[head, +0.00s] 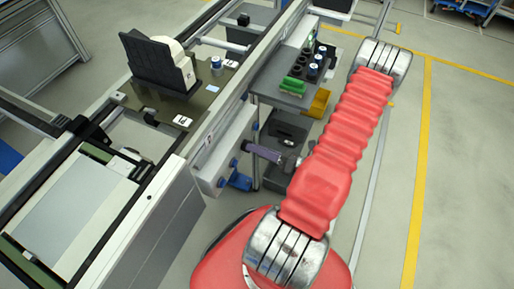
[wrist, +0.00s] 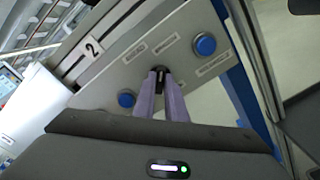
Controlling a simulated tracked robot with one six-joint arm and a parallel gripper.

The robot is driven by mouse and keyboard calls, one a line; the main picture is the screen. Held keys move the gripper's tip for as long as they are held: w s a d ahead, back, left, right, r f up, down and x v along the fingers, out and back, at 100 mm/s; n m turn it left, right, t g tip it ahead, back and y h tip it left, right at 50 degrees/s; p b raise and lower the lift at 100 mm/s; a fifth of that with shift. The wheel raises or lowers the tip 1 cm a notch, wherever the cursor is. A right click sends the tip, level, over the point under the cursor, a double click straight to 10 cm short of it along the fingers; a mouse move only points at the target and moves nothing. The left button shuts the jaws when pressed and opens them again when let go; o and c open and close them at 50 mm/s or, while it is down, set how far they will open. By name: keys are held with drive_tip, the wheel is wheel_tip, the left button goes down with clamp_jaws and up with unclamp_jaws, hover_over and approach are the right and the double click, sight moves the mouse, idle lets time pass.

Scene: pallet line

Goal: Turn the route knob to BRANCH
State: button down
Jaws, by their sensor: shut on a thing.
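The route knob (wrist: 160,71) is a small dark knob on a grey control panel (wrist: 140,62), between two blue round buttons (wrist: 205,45). My gripper (wrist: 161,80) has its two purple fingers shut on the knob. In the head view my gripper (head: 250,148) reaches the panel (head: 213,152) from the right, and the knob is hidden there. Small printed labels sit around the knob, but I cannot read them, and I cannot tell which label the knob points to.
A conveyor line with a pallet (head: 150,100) carrying a black and white part (head: 160,65) runs behind the panel. A grey shelf (head: 285,90) with black cups and green items stands beyond my gripper, near a yellow bin (head: 318,103). The floor at right is clear.

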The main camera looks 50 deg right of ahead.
drive_tip(key=shift+d+m, duration=0.25)
drive_tip(key=shift+m, duration=1.35)
drive_tip(key=c, duration=1.8)
unclamp_jaws()
drive_tip(key=shift+a, duration=0.1)
drive_tip(key=shift+s, duration=0.15)
drive_tip(key=v, duration=1.3)
drive_tip(key=shift+s, duration=0.3)
